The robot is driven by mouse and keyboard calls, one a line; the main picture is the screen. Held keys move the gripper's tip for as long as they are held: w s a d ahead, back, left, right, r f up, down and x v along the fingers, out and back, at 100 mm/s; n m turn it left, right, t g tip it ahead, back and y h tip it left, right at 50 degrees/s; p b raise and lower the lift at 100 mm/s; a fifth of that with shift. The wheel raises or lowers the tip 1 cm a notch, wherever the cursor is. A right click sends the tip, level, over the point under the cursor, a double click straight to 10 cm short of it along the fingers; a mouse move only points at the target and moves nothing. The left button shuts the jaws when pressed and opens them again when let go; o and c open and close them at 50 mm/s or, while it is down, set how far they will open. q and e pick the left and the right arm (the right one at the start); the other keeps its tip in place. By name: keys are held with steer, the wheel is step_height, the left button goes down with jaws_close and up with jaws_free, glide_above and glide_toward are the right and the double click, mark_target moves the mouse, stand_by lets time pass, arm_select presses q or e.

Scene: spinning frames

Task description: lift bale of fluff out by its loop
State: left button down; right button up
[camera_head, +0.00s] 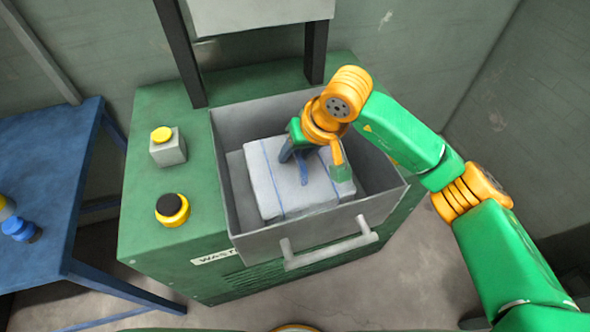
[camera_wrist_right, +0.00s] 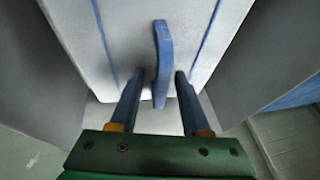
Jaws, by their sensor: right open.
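The bale of fluff (camera_head: 262,187) is a pale grey-white block with thin blue straps, sitting inside an open grey bin. Its blue loop (camera_head: 303,172) stands up from the top face. In the right wrist view the loop (camera_wrist_right: 163,45) is a narrow blue band on the pale bale (camera_wrist_right: 120,30). My right gripper (camera_head: 306,160) is over the bale at the loop. In the wrist view its two blue fingers (camera_wrist_right: 160,77) are apart, one on each side of the loop's near end, with gaps showing. The arm hides part of the bale. My left gripper is out of view.
The grey bin (camera_head: 222,150) has raised walls and a front bar handle (camera_head: 330,250), set in a green machine (camera_head: 150,235). A yellow-topped button box (camera_head: 168,151) and a yellow-black knob (camera_head: 172,210) are left of it. A blue table (camera_head: 50,170) stands further left.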

steer(key=shift+f, duration=0.1)
steer(key=shift+s, duration=0.15)
jaws_close()
stand_by(1.1)
